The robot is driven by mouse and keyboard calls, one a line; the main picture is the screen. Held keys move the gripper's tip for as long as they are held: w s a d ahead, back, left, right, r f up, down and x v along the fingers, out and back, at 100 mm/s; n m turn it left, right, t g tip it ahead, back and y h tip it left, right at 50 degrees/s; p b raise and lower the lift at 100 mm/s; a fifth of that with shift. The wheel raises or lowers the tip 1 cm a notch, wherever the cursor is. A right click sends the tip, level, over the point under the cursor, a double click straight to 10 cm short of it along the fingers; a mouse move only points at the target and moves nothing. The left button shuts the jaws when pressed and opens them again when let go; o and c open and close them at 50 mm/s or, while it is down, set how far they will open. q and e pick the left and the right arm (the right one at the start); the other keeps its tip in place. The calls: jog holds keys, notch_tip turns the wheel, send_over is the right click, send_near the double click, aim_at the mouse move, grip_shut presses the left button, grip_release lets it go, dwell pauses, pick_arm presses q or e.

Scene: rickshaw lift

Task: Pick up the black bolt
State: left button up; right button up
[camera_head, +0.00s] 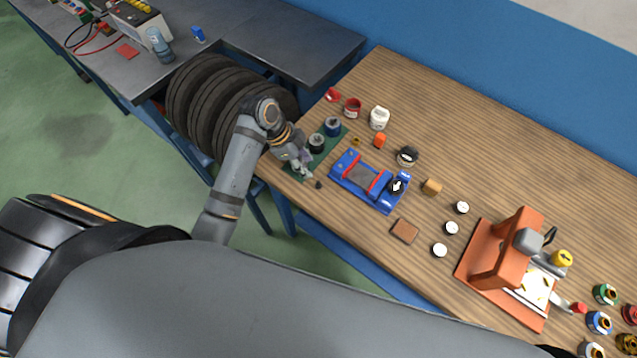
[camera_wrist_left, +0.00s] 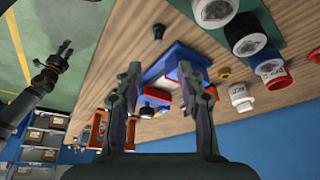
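The small black bolt (camera_head: 318,184) sits on the wooden table near its front edge, just in front of the green mat. It also shows in the left wrist view (camera_wrist_left: 158,31), near the top, beyond the fingers. My left gripper (camera_head: 303,165) is over the mat's front edge, close to the bolt and apart from it. In the left wrist view its two fingers (camera_wrist_left: 163,95) are spread with nothing between them. What looks like my right gripper (camera_wrist_left: 62,52) shows at the left of the wrist view, away from the table; its finger gap is unclear.
The green mat (camera_head: 298,173) holds dark-topped jars (camera_head: 332,127). A blue tool tray (camera_head: 380,200) lies right of the bolt. A white bottle (camera_head: 379,118) and a red jar (camera_head: 352,107) stand behind. An orange press (camera_head: 508,258) stands at right. Black tires (camera_head: 205,100) stand left of the table.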

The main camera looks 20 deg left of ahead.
aim_at(318, 182)
pick_arm(q)
jog(key=x, duration=0.4)
jog(key=shift+f+p, duration=0.1)
jog(key=shift+p, duration=0.3)
jog(key=shift+d+f, duration=0.15)
jog(key=shift+f, duration=0.4)
jog(key=x, duration=0.1)
jog(key=p+x, duration=0.1)
jog(key=x, duration=0.2)
jog(key=shift+s+a+f+p, duration=0.2)
jog(key=shift+a+p, duration=0.1)
jog(key=shift+p, duration=0.1)
jog(key=shift+w+d+f, duration=0.1)
jog(key=shift+d+f, duration=0.05)
jog(key=shift+f, duration=0.2)
jog(key=shift+c, duration=0.4)
grip_shut()
